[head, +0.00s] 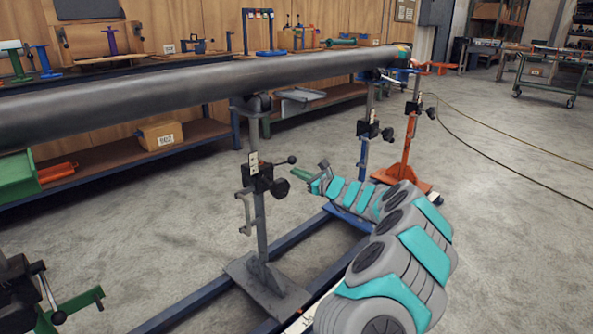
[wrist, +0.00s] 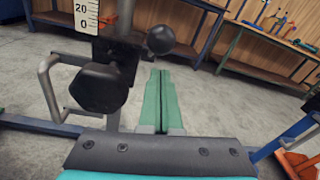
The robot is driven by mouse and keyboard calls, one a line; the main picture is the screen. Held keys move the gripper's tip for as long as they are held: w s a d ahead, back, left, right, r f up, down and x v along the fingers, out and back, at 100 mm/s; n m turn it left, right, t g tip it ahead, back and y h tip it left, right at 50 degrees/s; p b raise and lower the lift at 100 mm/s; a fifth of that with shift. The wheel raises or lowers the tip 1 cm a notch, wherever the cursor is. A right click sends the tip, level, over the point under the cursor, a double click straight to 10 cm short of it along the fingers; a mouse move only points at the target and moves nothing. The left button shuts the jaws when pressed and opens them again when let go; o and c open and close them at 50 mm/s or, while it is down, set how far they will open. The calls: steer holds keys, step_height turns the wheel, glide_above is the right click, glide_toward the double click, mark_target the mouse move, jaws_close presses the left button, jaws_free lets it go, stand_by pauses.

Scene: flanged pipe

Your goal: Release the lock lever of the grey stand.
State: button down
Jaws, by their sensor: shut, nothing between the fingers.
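The grey stand (head: 257,215) stands upright under the long dark pipe (head: 200,92), left of my arm. Its black clamp block (head: 262,177) carries the lock lever, which points right and slightly up to a black ball knob (head: 292,159). In the wrist view the ball knob (wrist: 161,39) is just beyond my fingertips, and a larger black hand knob (wrist: 102,88) is to their left. My gripper (head: 298,173) has green fingers pressed together and empty. In the wrist view the gripper (wrist: 159,72) points towards the ball; I cannot tell whether they touch.
An orange stand (head: 405,150) and a blue stand (head: 363,150) also stand under the pipe farther back. Blue floor rails (head: 190,305) run past the grey stand's base. Workbenches line the wall behind. Cables lie on the open floor at right.

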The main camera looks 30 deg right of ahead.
steer(key=v, duration=0.9)
steer(key=shift+s+d+r, duration=0.25)
steer(key=shift+s+d, duration=0.05)
steer(key=shift+d, duration=0.05)
